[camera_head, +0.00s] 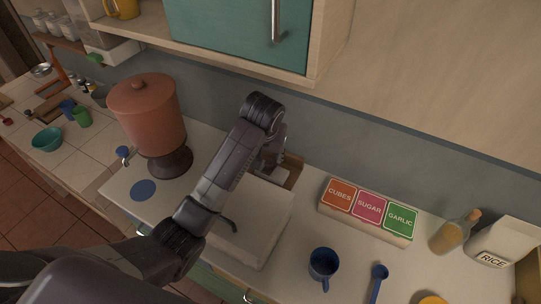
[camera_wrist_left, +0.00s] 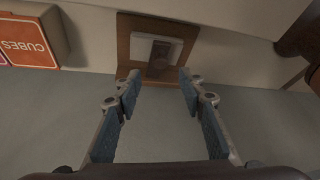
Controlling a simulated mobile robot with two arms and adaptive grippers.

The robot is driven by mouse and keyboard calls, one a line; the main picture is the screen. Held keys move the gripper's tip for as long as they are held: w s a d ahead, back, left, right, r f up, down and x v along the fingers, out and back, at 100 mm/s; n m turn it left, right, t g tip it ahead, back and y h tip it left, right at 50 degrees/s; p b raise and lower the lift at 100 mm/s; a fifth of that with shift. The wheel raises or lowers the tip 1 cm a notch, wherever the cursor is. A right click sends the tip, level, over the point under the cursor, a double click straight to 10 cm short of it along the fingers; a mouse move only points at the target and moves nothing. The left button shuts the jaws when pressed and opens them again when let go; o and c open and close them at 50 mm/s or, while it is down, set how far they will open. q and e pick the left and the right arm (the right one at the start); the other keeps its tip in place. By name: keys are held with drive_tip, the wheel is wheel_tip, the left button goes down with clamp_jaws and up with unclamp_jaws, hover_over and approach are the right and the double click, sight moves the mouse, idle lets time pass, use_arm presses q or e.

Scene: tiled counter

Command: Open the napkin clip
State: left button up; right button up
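The napkin holder (camera_head: 293,172) is a brown wooden frame on the counter by the back wall, partly hidden behind my left arm. In the left wrist view its wooden frame (camera_wrist_left: 124,40) surrounds white napkins (camera_wrist_left: 138,47), with a dark brown clip piece (camera_wrist_left: 159,54) across the middle. My left gripper (camera_wrist_left: 157,76) is open and empty, its two fingers apart on either side of the clip piece in that view. In the head view the left gripper (camera_head: 279,158) is just above the holder; contact cannot be told. My right gripper is not in view.
A white block-like item (camera_head: 262,222) lies under my left arm. A red-brown dispenser (camera_head: 148,112) stands left. A box of labelled packets (camera_head: 366,222), a blue mug (camera_head: 322,262), a blue spoon (camera_head: 378,280) and a bottle (camera_head: 452,234) are right. A cabinet (camera_head: 240,30) hangs above.

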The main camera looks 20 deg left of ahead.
sight(269, 163)
use_arm(q)
drive_tip(key=p+x, duration=0.1)
drive_tip(key=x, duration=0.5)
drive_tip(key=shift+s, duration=0.15)
clamp_jaws()
